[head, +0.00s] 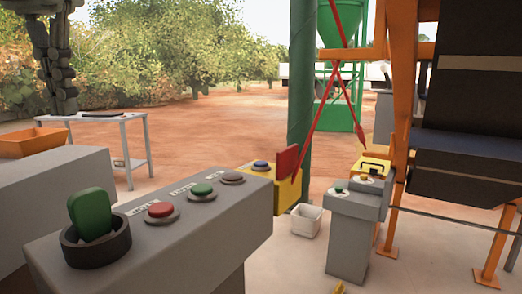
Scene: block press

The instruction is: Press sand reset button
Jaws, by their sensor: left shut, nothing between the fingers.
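A grey control console (170,235) in the foreground carries a big green switch (92,213) in a dark round collar. Beyond it in a row are a red button (160,211), a green button (202,190) and a grey-brown button (232,178). White labels lie beside them, too small to read, so I cannot tell which is the sand reset button. My left gripper (66,108) hangs at the upper left, shut and empty, apart from all the buttons. My right gripper is not in view.
A smaller grey pedestal (348,240) with a green button (338,190) stands at the right, beside an orange frame (401,110). A white bin (306,220) is on the floor. A white table (135,140) and an orange tray (30,143) are at the left.

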